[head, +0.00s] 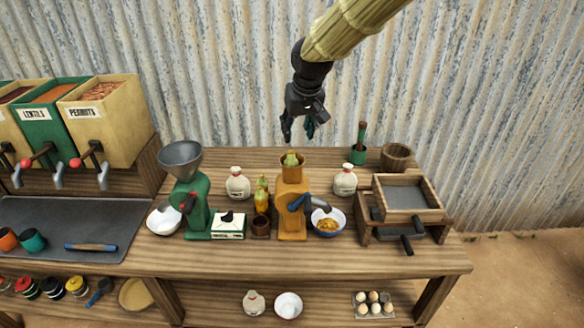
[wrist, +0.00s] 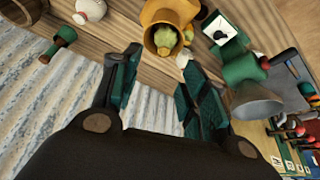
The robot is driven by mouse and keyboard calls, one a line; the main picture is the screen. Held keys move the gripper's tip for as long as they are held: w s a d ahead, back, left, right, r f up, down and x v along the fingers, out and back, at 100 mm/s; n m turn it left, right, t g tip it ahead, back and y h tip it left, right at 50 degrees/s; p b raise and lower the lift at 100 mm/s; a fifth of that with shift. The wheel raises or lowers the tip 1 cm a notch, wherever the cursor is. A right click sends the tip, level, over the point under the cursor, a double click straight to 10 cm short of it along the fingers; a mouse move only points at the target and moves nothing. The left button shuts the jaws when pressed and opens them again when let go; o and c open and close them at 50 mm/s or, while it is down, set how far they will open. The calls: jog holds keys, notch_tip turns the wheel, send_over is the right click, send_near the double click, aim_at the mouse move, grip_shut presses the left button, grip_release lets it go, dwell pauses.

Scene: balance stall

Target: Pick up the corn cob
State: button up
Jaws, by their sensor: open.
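A yellow corn cob (head: 262,197) with a green top stands upright by a small brown cup (head: 261,226), left of the orange hand-cranked mill (head: 291,215). A second, greenish cob-like piece (head: 291,160) sticks up from the mill's hopper. In the wrist view the greenish piece (wrist: 165,38) sits inside the orange hopper (wrist: 150,18), beyond my fingertips. The standing yellow cob is not clear there. My gripper (head: 299,130) hangs fingers-down above and behind the mill, apart from both. It is open and empty, with its fingers (wrist: 160,65) spread.
A green mill (head: 195,205) with a grey funnel stands left. White jars (head: 238,184) (head: 345,180) flank the orange mill. A blue-rimmed bowl (head: 328,222) is right of it, and a wooden sieve box (head: 405,195) farther right. Air around my gripper is free before the corrugated wall.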

aim_at(291, 152)
jog(key=f, duration=0.1)
jog(key=w+a+f, duration=0.1)
jog(key=f+p, duration=0.1)
jog(key=shift+w+a+f, duration=0.3)
jog(key=shift+w+f, duration=0.1)
jog(key=shift+s+d+f+p, duration=0.1)
jog(key=shift+f+p, duration=0.15)
jog(key=shift+p, duration=0.15)
jog(key=shift+d+p+x, duration=0.15)
jog(key=shift+p+x, duration=0.45)
jog(key=shift+x, duration=0.6)
jog(key=shift+d+p+x, duration=0.15)
jog(key=shift+p+x, duration=0.4)
jog(key=shift+x, duration=0.65)
jog(key=shift+s+a+f, duration=0.1)
jog(key=shift+a, duration=0.05)
jog(key=c, duration=0.9)
jog(key=shift+o, duration=0.2)
